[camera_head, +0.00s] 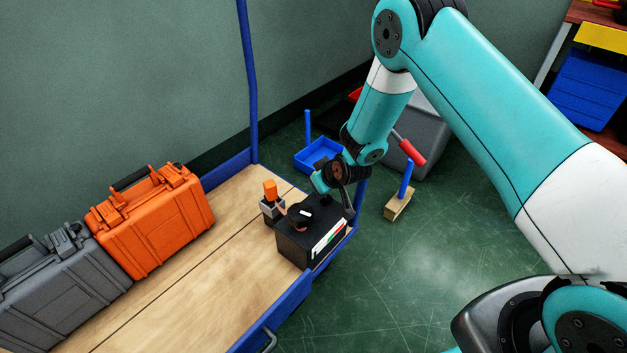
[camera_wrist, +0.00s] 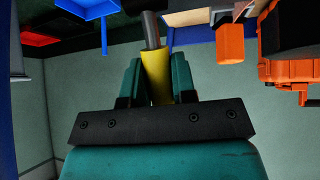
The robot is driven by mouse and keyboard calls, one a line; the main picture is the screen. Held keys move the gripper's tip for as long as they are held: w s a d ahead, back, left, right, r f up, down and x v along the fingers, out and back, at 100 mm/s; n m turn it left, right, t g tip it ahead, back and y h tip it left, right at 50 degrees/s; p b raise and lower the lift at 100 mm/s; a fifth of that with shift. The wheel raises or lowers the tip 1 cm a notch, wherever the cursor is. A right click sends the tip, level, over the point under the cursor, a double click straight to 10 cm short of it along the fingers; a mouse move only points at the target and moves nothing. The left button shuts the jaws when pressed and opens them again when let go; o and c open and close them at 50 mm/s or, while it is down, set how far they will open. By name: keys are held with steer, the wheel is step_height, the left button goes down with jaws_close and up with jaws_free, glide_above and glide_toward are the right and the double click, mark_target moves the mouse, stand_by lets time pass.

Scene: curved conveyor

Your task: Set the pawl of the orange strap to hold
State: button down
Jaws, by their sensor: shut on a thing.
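A small grey block with an orange upright piece (camera_head: 270,188) stands near the far end of the wooden trolley deck, beside a black box. In the wrist view an orange block (camera_wrist: 230,45) shows at upper right, apart from my fingers; it looks like the same piece. My gripper (camera_head: 317,184) is above the black box, to the right of the orange piece. In the wrist view my teal fingers (camera_wrist: 156,70) are shut on a yellow grip (camera_wrist: 156,88) with a grey metal rod (camera_wrist: 151,30). The rod's far end is out of view. No orange strap or pawl can be made out clearly.
The black box (camera_head: 301,248) has a coloured label. An orange case (camera_head: 150,228) and a grey case (camera_head: 62,287) line the deck's left side. Blue posts and rails edge the trolley. The near deck is clear.

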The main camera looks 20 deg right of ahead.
steer(key=shift+w, duration=0.1)
steer(key=c, duration=0.9)
jaws_free()
steer(key=p+v, duration=0.5)
steer(key=v, duration=1.2)
steer(key=shift+r, duration=0.2)
